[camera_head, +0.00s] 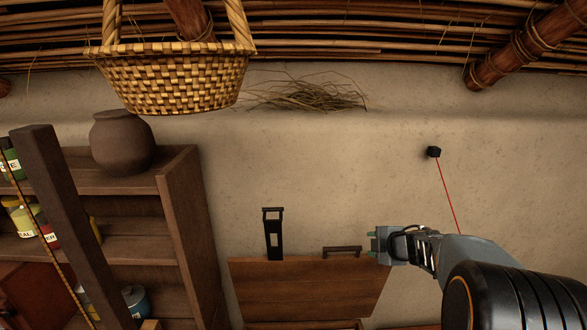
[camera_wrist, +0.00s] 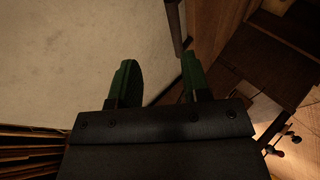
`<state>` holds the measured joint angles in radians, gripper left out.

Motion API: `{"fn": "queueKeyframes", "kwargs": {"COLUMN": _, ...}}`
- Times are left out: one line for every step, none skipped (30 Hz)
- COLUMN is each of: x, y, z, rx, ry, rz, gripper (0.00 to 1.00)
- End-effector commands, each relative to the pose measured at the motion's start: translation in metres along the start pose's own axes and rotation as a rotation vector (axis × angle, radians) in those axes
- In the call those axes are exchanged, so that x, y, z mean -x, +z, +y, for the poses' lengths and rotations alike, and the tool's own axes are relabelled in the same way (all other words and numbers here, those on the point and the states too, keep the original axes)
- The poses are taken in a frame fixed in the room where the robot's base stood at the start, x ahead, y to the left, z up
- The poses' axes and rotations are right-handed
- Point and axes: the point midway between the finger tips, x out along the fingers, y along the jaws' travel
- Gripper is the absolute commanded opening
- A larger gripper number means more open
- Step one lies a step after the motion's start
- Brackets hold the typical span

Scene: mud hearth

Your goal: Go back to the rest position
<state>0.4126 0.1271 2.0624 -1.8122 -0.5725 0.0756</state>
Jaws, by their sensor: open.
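My gripper (camera_head: 372,246) is at the right of centre in the head view, at the end of my grey and black arm, which comes in from the lower right. In the wrist view its two green fingers (camera_wrist: 159,82) stand apart with nothing between them. The gripper is open and empty. In the head view it shows in front of the plain wall, just right of a dark handle (camera_head: 342,249) on a wooden board (camera_head: 305,290). I cannot tell how far it is from the board.
A wooden shelf (camera_head: 180,215) with jars and a clay pot (camera_head: 122,142) stands at the left. A woven basket (camera_head: 175,80) hangs above. The wall (camera_head: 310,180) between is bare.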

Motion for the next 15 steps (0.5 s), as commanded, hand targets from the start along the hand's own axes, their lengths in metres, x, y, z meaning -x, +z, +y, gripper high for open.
{"fn": "queueKeyframes", "kwargs": {"x": 0.000, "y": 0.012, "z": 0.001, "rx": -0.057, "ry": 0.029, "rz": -0.069, "gripper": 0.43}}
{"fn": "queueKeyframes", "kwargs": {"x": 0.000, "y": 0.021, "z": 0.001, "rx": -0.103, "ry": 0.049, "rz": -0.120, "gripper": 0.43}}
{"fn": "queueKeyframes", "kwargs": {"x": 0.004, "y": 0.034, "z": 0.001, "rx": -0.176, "ry": 0.080, "rz": -0.199, "gripper": 0.43}}
{"fn": "queueKeyframes", "kwargs": {"x": 0.009, "y": 0.043, "z": 0.001, "rx": -0.235, "ry": 0.105, "rz": -0.260, "gripper": 0.43}}
{"fn": "queueKeyframes", "kwargs": {"x": 0.015, "y": 0.050, "z": 0.000, "rx": -0.296, "ry": 0.129, "rz": -0.321, "gripper": 0.43}}
{"fn": "queueKeyframes", "kwargs": {"x": 0.024, "y": 0.057, "z": -0.003, "rx": -0.380, "ry": 0.155, "rz": -0.398, "gripper": 0.43}}
{"fn": "queueKeyframes", "kwargs": {"x": 0.031, "y": 0.061, "z": -0.007, "rx": -0.444, "ry": 0.171, "rz": -0.454, "gripper": 0.43}}
{"fn": "queueKeyframes", "kwargs": {"x": 0.039, "y": 0.064, "z": -0.012, "rx": -0.510, "ry": 0.183, "rz": -0.506, "gripper": 0.43}}
{"fn": "queueKeyframes", "kwargs": {"x": 0.049, "y": 0.065, "z": -0.019, "rx": -0.596, "ry": 0.193, "rz": -0.569, "gripper": 0.43}}
{"fn": "queueKeyframes", "kwargs": {"x": 0.057, "y": 0.064, "z": -0.026, "rx": -0.662, "ry": 0.199, "rz": -0.613, "gripper": 0.43}}
{"fn": "queueKeyframes", "kwargs": {"x": 0.064, "y": 0.062, "z": -0.035, "rx": -0.731, "ry": 0.199, "rz": -0.653, "gripper": 0.43}}
{"fn": "queueKeyframes", "kwargs": {"x": 0.073, "y": 0.057, "z": -0.046, "rx": -0.824, "ry": 0.193, "rz": -0.702, "gripper": 0.43}}
{"fn": "queueKeyframes", "kwargs": {"x": 0.080, "y": 0.051, "z": -0.057, "rx": -0.892, "ry": 0.181, "rz": -0.735, "gripper": 0.43}}
{"fn": "queueKeyframes", "kwargs": {"x": 0.086, "y": 0.045, "z": -0.067, "rx": -0.960, "ry": 0.168, "rz": -0.762, "gripper": 0.43}}
{"fn": "queueKeyframes", "kwargs": {"x": 0.094, "y": 0.033, "z": -0.081, "rx": -1.048, "ry": 0.143, "rz": -0.791, "gripper": 0.43}}
